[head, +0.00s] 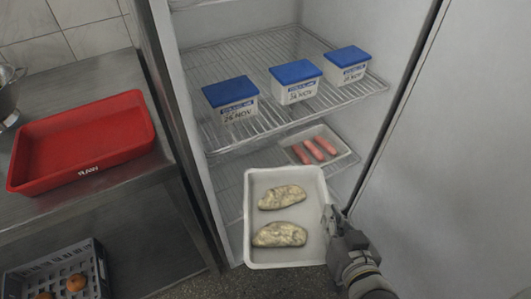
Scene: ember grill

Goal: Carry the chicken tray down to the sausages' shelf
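The chicken tray (258,179) is a white tray with two pale, mottled chicken pieces (283,197). It is held in front of the open fridge, roughly level. My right gripper (330,218) is at the tray's right rim and looks closed on it; the fingertips are small and partly hidden. The sausages (314,150) lie in a white tray (340,142) on the lower wire shelf (228,172), behind and above the chicken tray in the picture. The chicken tray hides part of that shelf. My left gripper is not in view.
Three white tubs with blue lids (296,82) stand on the upper wire shelf (225,64). The lower shelf shows bare wire left of the sausages. A steel counter at left bears a red tray (85,135); a grey crate (22,281) sits below. The fridge's side frame (172,95) is close by.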

